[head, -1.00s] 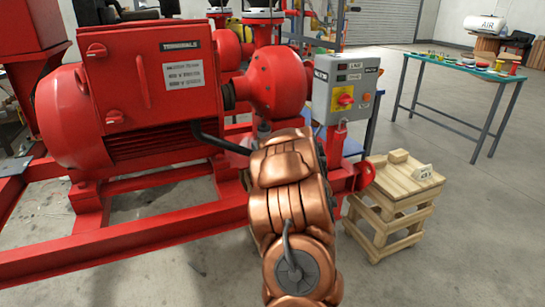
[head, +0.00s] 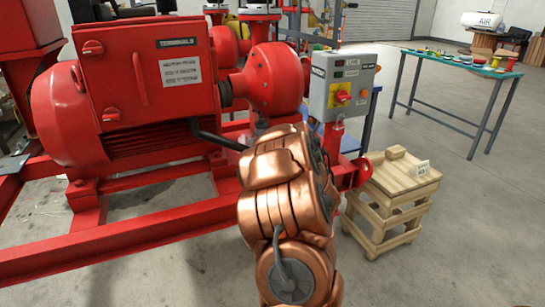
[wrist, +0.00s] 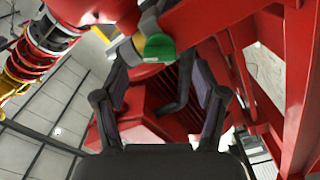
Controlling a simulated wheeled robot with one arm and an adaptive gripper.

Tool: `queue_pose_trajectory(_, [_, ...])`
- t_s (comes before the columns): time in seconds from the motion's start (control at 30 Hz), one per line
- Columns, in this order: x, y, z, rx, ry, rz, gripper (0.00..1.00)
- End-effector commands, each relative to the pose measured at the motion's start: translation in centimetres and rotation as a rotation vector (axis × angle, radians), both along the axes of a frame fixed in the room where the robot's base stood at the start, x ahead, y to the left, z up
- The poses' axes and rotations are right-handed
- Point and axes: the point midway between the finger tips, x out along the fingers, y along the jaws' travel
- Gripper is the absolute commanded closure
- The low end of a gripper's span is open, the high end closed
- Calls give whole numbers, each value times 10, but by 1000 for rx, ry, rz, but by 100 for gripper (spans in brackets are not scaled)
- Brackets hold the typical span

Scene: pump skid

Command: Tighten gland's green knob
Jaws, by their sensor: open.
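The gland's green knob (wrist: 159,46) shows in the wrist view, at the top middle, beside a grey metal fitting under the red pump body. My gripper (wrist: 160,72) is open and empty, with one dark finger on each side of the picture. The knob appears above the gap between the fingertips and beyond them. I see no contact, though the remaining distance is hard to judge. In the head view my copper-coloured arm reaches toward the pump and hides the gripper and the knob.
The red pump casing (head: 272,78) and motor (head: 70,115) sit on a red frame (head: 120,240). A grey control box (head: 342,85) stands right of my arm. A wooden crate stand (head: 400,178) is on the floor nearby. Red beams (wrist: 298,85) flank the gripper on the right.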

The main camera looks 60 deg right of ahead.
Motion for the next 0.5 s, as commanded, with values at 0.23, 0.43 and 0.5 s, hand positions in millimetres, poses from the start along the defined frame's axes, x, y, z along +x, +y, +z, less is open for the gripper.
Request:
queue_pose_trajectory(0.23, [-28, 18, -1, 0, 3, -2, 29])
queue_pose_trajectory(0.43, [-41, 26, 1, -1, -2, -2, 29])
queue_pose_trajectory(0.5, [-45, 28, 1, -2, -3, -2, 29])
